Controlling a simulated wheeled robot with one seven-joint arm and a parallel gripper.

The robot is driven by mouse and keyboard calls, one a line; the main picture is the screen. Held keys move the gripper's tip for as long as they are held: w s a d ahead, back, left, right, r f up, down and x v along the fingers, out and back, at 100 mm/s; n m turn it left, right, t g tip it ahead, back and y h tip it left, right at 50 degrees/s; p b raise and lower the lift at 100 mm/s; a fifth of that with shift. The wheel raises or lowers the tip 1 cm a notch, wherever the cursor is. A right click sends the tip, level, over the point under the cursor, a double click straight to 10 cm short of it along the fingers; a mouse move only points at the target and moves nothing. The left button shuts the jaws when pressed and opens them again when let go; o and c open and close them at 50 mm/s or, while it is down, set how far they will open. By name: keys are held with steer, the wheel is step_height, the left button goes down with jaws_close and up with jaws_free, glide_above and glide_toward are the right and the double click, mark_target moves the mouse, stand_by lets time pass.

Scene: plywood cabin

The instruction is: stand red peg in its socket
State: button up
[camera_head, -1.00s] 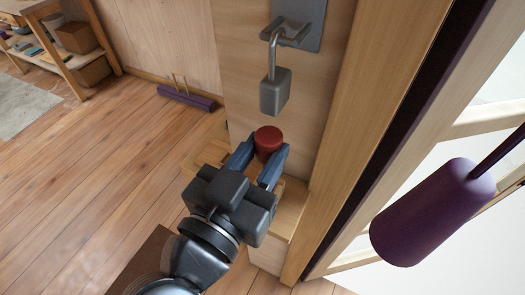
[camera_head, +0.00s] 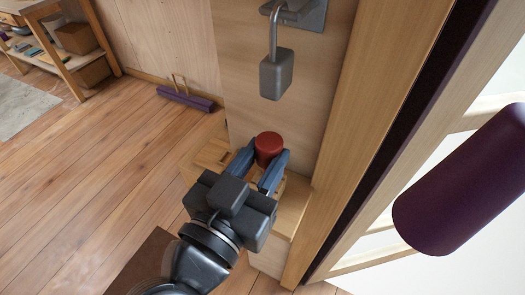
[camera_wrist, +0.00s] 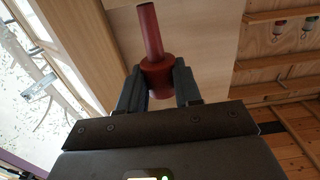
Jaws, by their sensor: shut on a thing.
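My gripper (camera_head: 265,164) is shut on the red peg (camera_head: 269,146), with one blue-grey finger on each side. In the head view the peg's round red end faces up, above a light wooden ledge (camera_head: 291,211) by the wall. In the wrist view the gripper (camera_wrist: 160,84) holds the peg's thick part (camera_wrist: 157,72), and a thinner red shaft stretches away toward the top of the picture. I cannot make out the socket; my gripper and arm cover part of the ledge. Whether the peg touches the ledge I cannot tell.
A grey block (camera_head: 276,74) hangs from a bent rod on the wall just above the peg. A wooden post (camera_head: 350,110) stands to the right. A dark purple cylinder (camera_head: 460,180) is at the right.

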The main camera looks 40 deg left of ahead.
steer(key=shift+f+p, duration=0.3)
steer(key=shift+f, duration=1)
steer(key=shift+f, duration=0.1)
steer(key=o, duration=1.1)
steer(key=shift+s, duration=0.15)
steer(key=v, duration=0.7)
steer(key=shift+s+d, duration=0.1)
steer(key=shift+s, duration=0.2)
